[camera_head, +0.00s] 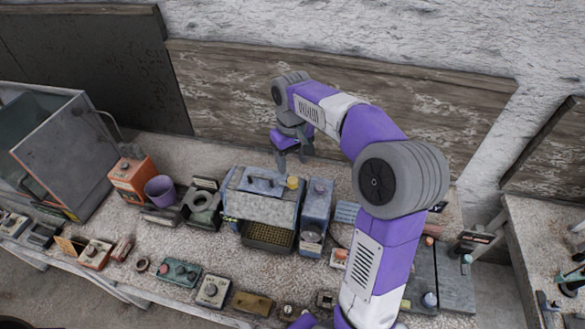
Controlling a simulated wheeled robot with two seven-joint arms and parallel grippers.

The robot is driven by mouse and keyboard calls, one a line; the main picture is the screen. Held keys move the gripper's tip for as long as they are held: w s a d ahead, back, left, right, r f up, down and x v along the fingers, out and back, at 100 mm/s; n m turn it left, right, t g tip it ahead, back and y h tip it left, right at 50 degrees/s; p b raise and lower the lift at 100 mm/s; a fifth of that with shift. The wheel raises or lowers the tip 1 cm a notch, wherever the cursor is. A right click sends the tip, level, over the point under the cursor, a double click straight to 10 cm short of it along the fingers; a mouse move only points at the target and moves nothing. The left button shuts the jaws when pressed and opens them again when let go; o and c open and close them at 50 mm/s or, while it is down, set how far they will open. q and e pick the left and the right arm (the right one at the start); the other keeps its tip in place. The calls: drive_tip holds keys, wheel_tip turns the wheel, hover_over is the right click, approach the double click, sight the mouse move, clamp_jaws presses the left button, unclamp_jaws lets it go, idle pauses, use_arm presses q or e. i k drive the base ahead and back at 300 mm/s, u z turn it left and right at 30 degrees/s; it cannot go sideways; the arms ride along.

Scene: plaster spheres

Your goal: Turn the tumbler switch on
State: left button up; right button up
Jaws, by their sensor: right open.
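My right gripper (292,158) hangs over the back of the workbench, above and behind a grey-blue metal box with a handle (262,207). Its jaws are open and look empty. Several small control boxes stand along the bench's front edge: an orange one with a knob (95,253), a green one (178,273), a grey one with a dial (212,291) and a brass-coloured one (252,303). I cannot tell which of these, if any, is the tumbler switch, nor its position. My right arm hides part of the bench's right side. My left gripper is not in view.
A tall blue box (316,212) stands beside the handled box. Further left are an orange box (132,180), a purple cup (160,191) and a big grey open case (55,150). A wooden board (400,95) backs the bench. A second bench (545,225) is at right.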

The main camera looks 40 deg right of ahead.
sight(211, 290)
drive_tip(key=k, duration=1)
